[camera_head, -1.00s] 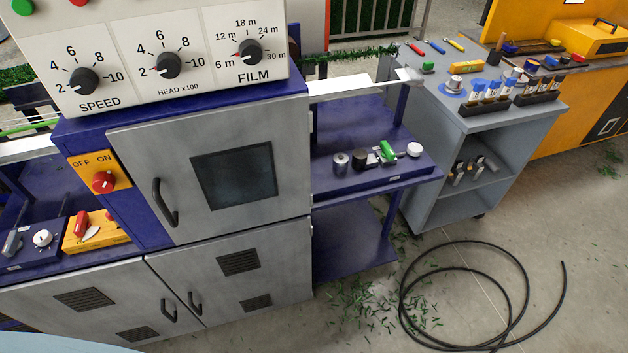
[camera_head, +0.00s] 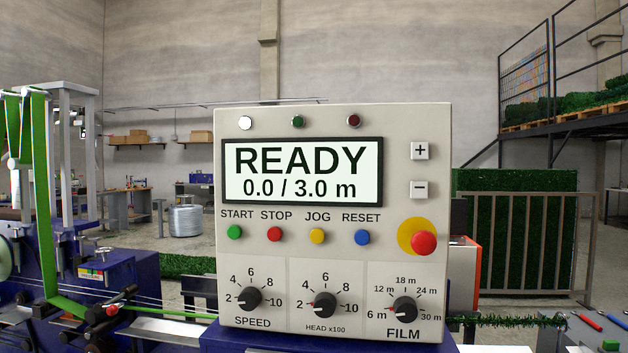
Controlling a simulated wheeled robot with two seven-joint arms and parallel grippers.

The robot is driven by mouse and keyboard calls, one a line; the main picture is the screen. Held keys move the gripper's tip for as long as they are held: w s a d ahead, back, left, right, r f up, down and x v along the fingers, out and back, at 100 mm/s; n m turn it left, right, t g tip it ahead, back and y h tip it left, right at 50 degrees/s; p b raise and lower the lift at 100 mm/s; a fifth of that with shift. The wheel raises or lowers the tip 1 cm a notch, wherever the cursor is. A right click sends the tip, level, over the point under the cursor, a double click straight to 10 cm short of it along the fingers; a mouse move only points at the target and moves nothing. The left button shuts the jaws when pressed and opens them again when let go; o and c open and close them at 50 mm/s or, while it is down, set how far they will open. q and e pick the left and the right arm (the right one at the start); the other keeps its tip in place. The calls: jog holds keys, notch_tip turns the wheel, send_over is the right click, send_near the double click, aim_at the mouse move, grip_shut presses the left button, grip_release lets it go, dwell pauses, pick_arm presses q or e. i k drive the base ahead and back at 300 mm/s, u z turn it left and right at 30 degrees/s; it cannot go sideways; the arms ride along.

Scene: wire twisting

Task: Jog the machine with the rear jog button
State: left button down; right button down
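The machine's control panel (camera_head: 290,265) stands upright in the middle of the head view. Its screen (camera_head: 303,172) reads READY and 0.0 / 3.0 m. Below the screen is a row of buttons: green START (camera_head: 235,232), red STOP (camera_head: 275,234), yellow JOG (camera_head: 317,236) and blue RESET (camera_head: 362,237). No button labelled as a rear jog button can be made out; the panel's back is hidden. Neither of my grippers is in view.
A red emergency button (camera_head: 423,243) on a yellow base is at the panel's right. SPEED (camera_head: 247,297), HEAD (camera_head: 325,305) and FILM (camera_head: 404,309) knobs sit below. Green film (camera_head: 40,200) runs down at the left. A railing (camera_head: 545,243) stands behind at right.

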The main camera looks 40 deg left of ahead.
aim_at(317, 236)
jog(key=u, duration=1.25)
